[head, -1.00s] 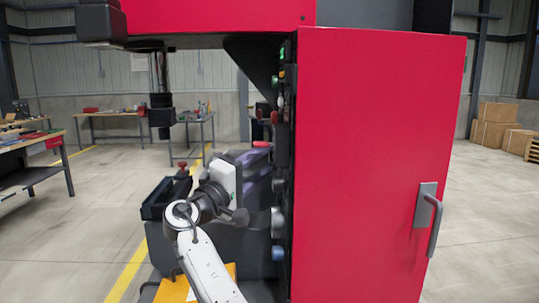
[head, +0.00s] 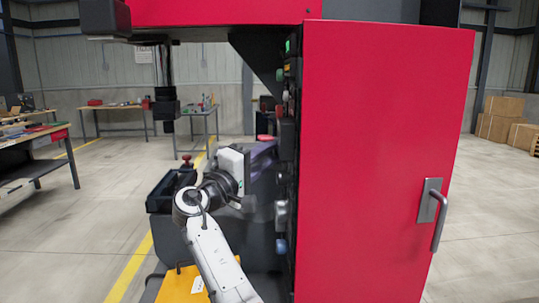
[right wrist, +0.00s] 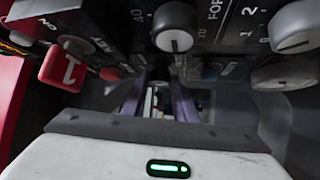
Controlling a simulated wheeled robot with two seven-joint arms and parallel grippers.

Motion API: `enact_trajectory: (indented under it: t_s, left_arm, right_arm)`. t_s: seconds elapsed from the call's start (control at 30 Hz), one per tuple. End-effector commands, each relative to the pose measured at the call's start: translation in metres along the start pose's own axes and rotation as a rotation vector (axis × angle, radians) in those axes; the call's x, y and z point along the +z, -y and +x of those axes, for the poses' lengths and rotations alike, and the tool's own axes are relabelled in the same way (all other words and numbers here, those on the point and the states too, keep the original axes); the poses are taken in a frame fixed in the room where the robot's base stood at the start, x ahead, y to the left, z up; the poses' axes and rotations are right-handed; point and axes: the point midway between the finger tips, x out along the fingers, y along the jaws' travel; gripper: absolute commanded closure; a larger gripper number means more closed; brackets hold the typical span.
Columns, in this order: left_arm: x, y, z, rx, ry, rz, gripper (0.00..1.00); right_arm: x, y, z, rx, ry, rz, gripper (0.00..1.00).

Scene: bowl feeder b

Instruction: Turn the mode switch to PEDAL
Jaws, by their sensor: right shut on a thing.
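My right gripper (head: 262,152) has purple fingers and reaches the control panel on the left edge of the red cabinet in the head view. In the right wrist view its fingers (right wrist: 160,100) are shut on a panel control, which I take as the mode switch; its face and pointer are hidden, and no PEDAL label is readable. Another knob (right wrist: 298,25) sits at the right beside numbers. My left gripper is not in view.
The red cabinet (head: 380,150) with a door handle (head: 431,210) fills the right. A dark bin (head: 160,195) stands left of my arm. Workbenches stand further back.

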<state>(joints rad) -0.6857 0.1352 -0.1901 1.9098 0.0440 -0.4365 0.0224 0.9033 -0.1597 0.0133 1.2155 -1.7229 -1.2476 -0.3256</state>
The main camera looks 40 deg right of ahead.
Motion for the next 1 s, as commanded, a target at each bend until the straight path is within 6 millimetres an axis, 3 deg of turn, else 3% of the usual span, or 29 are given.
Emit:
enact_trajectory:
  t_s: [1.0]
  left_arm:
    - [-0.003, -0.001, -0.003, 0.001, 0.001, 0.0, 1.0]
  right_arm:
    - [-0.004, -0.014, 0.004, -0.541, 0.021, -0.442, 0.96]
